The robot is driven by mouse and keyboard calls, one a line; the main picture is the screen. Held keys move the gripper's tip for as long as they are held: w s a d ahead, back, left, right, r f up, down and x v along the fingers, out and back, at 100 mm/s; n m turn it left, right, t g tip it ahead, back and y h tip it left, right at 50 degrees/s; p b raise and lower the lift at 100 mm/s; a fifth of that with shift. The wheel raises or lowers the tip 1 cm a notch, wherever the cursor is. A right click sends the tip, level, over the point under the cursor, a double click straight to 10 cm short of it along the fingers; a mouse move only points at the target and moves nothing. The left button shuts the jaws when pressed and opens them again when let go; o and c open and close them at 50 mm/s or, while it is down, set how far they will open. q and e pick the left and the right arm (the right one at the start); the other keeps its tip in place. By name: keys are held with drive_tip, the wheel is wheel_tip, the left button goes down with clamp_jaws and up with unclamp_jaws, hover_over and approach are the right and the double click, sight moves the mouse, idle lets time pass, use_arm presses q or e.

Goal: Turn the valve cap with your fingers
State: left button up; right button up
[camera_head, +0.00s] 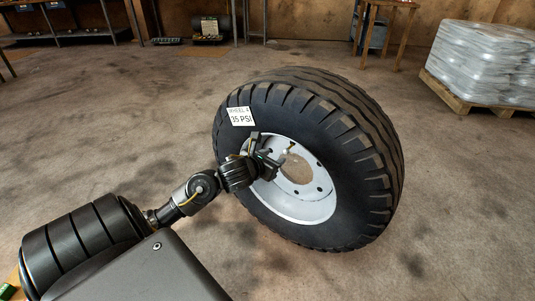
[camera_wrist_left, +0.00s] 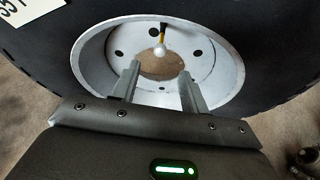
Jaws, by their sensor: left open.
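A large black tyre (camera_head: 341,123) stands upright on the floor with a white rim (camera_head: 310,207). A valve stem, dark and yellow (camera_wrist_left: 163,33), sticks out at the rim, with a pale rounded valve cap (camera_wrist_left: 160,51) at its end. The cap also shows small in the head view (camera_head: 284,154). My left gripper (camera_wrist_left: 160,70) is open and empty, its two fingers pointing at the wheel. The cap appears between and just beyond the fingertips in the wrist view; I cannot tell the exact gap in depth. My right gripper is not in view.
A white label (camera_head: 240,117) reading 35 PSI is on the tyre sidewall. The rim has several bolt holes and a central opening (camera_wrist_left: 160,67). A wrapped pallet load (camera_head: 485,62) stands at the back right, and benches line the back wall. The floor around the wheel is clear.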

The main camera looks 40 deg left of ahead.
sight(284, 152)
use_arm(q)
drive_tip(key=b+x, duration=0.1)
drive_tip(key=x, duration=0.6)
drive_tip(key=shift+w+f, duration=0.15)
drive_tip(key=shift+w, duration=0.1)
clamp_jaws()
drive_tip(key=shift+a, duration=0.1)
